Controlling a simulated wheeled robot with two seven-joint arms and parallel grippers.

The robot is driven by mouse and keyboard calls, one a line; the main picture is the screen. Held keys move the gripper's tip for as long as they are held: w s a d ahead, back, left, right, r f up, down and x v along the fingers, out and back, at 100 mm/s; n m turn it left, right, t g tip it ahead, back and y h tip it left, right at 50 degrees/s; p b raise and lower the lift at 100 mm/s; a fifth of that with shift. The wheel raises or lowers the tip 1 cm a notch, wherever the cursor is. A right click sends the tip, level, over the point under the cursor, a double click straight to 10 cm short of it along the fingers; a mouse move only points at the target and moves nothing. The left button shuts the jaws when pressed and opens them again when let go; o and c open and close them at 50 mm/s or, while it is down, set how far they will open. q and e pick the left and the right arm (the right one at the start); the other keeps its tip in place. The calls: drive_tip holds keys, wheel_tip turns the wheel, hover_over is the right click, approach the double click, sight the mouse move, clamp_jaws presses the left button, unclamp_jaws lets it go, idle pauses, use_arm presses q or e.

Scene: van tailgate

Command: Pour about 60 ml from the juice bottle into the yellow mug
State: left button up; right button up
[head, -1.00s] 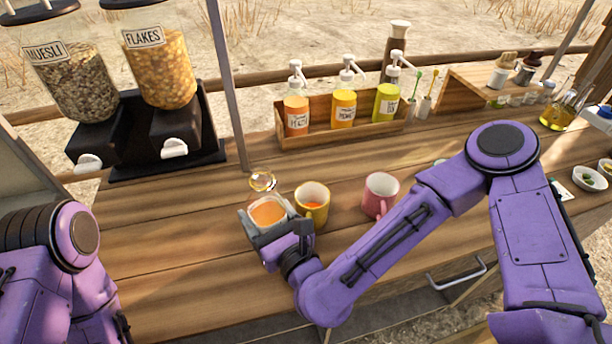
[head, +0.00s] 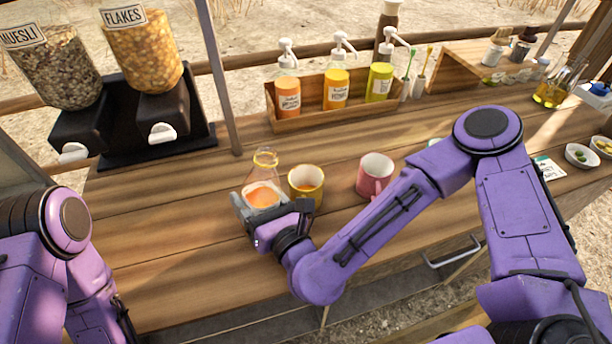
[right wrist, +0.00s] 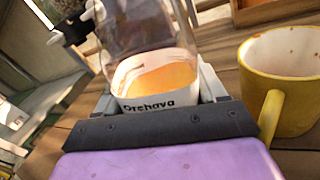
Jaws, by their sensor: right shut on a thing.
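The juice bottle (head: 262,180) is clear glass with a white label and orange juice low inside. My right gripper (head: 258,208) is shut on it, and the bottle looks close to upright. In the right wrist view the bottle (right wrist: 155,75) sits between the fingers, its label partly hidden by them. The yellow mug (head: 306,186) stands on the counter just right of the bottle, with orange juice inside. The mug (right wrist: 285,85) also shows in the right wrist view, with a few orange spots inside its rim. My left gripper is out of view; only my left arm shows.
A pink mug (head: 375,175) stands right of the yellow one. A wooden box (head: 335,112) of pump bottles and a cereal dispenser (head: 150,125) stand behind. The counter (head: 170,225) is clear left of the bottle.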

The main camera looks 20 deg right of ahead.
sight(248, 197)
drive_tip(key=shift+a+r+m, duration=0.1)
drive_tip(key=shift+m, duration=0.9)
drive_tip(key=shift+f+m+p, duration=0.2)
drive_tip(key=shift+m+p, duration=0.35)
drive_tip(key=shift+m, duration=0.65)
drive_tip(key=m, duration=0.1)
drive_tip(key=a+f+m, duration=0.1)
drive_tip(key=m, duration=0.1)
drive_tip(key=shift+s+a+g+y, duration=0.25)
drive_tip(key=shift+s+g+y, duration=0.05)
drive_tip(key=shift+s, duration=0.1)
drive_tip(key=shift+a+r+m+p, duration=0.15)
drive_tip(key=shift+r+m+p, duration=0.35)
drive_tip(key=shift+r+p, duration=0.15)
drive_tip(key=r+m+p, duration=0.2)
drive_tip(key=shift+s+a+r+m+p, duration=0.2)
drive_tip(key=shift+a+r+m+p, duration=0.1)
drive_tip(key=shift+a+m+p, duration=0.1)
drive_tip(key=shift+d, duration=0.15)
drive_tip(key=shift+w+d+r+m+b, duration=0.15)
drive_tip(key=shift+r+m+b, duration=0.2)
drive_tip(key=shift+r+m, duration=0.3)
drive_tip(key=shift+d+r, duration=0.1)
drive_tip(key=shift+r+m, duration=0.85)
drive_tip(key=shift+r, duration=0.05)
